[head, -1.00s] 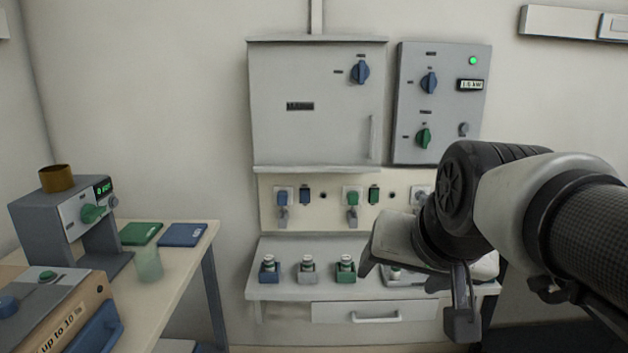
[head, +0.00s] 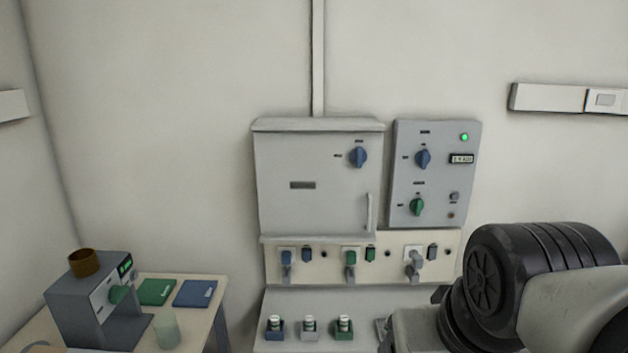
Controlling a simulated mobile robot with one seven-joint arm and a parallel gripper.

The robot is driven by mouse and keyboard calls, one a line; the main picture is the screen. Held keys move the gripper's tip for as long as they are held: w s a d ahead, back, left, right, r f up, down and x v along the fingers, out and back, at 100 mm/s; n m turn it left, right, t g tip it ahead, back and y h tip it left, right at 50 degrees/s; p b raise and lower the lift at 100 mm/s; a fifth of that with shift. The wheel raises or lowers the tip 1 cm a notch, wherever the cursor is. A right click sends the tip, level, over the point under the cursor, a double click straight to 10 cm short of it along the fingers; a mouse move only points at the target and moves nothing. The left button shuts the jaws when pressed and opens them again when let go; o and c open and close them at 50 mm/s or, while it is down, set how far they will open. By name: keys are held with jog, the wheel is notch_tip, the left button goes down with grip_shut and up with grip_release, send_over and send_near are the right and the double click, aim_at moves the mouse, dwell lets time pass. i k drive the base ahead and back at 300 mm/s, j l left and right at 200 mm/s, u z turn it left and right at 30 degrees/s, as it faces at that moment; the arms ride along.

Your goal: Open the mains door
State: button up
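The mains door (head: 318,200) is the grey front of a wall cabinet, and it looks closed. A blue rotary knob (head: 358,157) sits at its upper right. A thin vertical handle (head: 369,211) runs along its lower right edge. A small dark label (head: 302,185) is on its middle left. My arm is at the lower right, below and to the right of the cabinet and apart from it. My gripper's fingers are not visible; the frame edge cuts off the arm's end.
Right of the cabinet is a grey control panel (head: 430,175) with blue and green knobs and a lit green lamp. At left, a table (head: 215,300) bears a grey device (head: 75,305).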

aim_at(310, 190)
jog(key=i+l, duration=0.1)
jog(key=i, duration=0.55)
jog(key=i+l, duration=0.1)
jog(key=i, duration=0.5)
